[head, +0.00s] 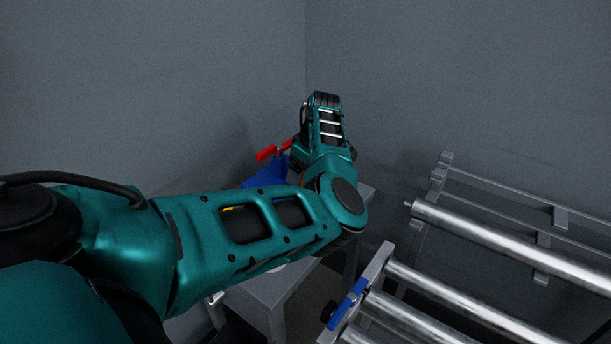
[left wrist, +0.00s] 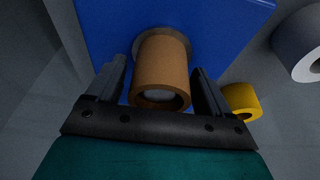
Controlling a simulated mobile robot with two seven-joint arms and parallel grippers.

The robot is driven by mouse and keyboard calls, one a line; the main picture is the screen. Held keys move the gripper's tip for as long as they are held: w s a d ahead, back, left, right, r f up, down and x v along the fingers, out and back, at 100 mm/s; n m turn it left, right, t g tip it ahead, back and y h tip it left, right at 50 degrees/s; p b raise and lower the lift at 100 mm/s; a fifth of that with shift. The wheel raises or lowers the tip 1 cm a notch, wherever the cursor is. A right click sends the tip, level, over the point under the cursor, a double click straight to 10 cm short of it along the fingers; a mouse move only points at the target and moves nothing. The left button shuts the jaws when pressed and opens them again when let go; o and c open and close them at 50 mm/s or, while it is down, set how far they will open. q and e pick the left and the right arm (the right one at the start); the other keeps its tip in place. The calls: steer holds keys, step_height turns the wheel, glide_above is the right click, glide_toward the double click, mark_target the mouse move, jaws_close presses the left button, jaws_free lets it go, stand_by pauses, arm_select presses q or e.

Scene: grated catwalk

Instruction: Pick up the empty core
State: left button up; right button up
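The empty core (left wrist: 160,75) is a brown cardboard tube in the left wrist view. It stands out from a grey round mount (left wrist: 163,36) on a blue panel (left wrist: 235,28), its open end toward me. My left gripper (left wrist: 158,84) is open, with one dark finger on each side of the core. A small gap shows at the left finger; at the right finger I cannot tell if it touches. In the head view my left arm hides the core and the fingertips. My right gripper is not in view.
A yellow roll (left wrist: 241,101) lies right of the right finger, and a pale grey roll (left wrist: 300,48) is farther right. In the head view, red parts (head: 267,153) show beside the blue panel (head: 262,176). A grey table (head: 270,290) and a metal roller rack (head: 470,232) stand near the walls.

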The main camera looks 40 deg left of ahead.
arm_select(q)
steer(key=c, duration=0.9)
steer(key=shift+r, duration=0.1)
